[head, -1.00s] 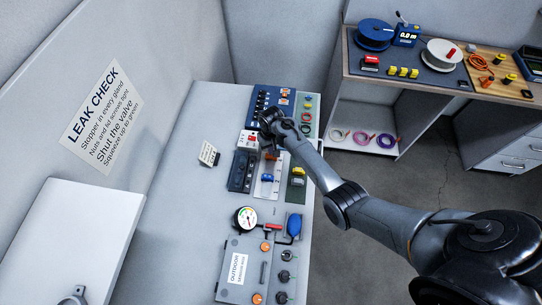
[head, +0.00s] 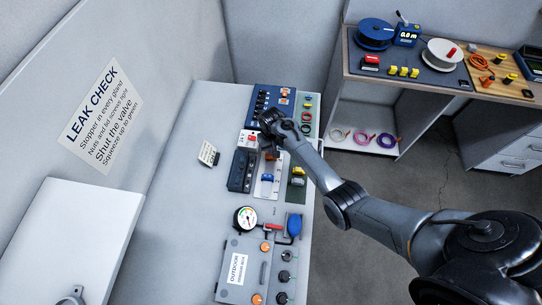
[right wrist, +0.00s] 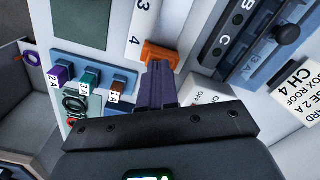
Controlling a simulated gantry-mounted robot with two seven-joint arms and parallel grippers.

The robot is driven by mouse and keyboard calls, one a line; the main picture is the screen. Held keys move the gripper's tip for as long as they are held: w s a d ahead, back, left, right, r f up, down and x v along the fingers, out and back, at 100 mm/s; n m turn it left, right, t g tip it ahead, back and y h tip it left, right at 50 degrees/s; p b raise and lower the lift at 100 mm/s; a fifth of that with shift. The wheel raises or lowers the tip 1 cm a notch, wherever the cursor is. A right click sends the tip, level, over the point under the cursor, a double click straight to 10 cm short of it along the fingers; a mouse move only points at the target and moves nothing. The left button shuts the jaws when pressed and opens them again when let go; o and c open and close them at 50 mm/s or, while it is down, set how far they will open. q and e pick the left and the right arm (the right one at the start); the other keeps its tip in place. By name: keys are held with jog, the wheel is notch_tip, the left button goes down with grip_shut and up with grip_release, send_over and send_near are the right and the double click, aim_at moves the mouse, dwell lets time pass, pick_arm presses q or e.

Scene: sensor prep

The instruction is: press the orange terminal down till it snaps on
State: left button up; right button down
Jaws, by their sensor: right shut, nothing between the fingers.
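The orange terminal (right wrist: 160,50) shows in the right wrist view, at the end of a white strip marked 3 and 4 (right wrist: 143,22). My right gripper (right wrist: 160,68) is shut and empty, its dark fingertips right at the near edge of the terminal. The fingers hide part of it, and I cannot tell whether they touch it or whether it is seated. In the head view my right gripper (head: 271,153) is over the upper part of the white plate (head: 264,189), which carries a blue terminal (head: 267,177). My left gripper is not in view.
Beside the fingers are a white switch block (right wrist: 208,95), a blue holder with coloured fuses (right wrist: 90,77) and a dark block lettered B and C (right wrist: 240,35). A card (head: 208,154) stands left. A gauge (head: 245,219) and blue bulb (head: 294,225) lie nearer.

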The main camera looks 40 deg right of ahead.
jog(key=shift+f, duration=0.45)
jog(key=shift+r, duration=0.1)
dwell(0.4)
jog(key=shift+r, duration=0.35)
notch_tip(320, 180, up, 6)
jog(key=p, duration=0.7)
jog(key=shift+r+p, duration=0.1)
jog(key=shift+p, duration=0.2)
jog(key=shift+s, duration=0.1)
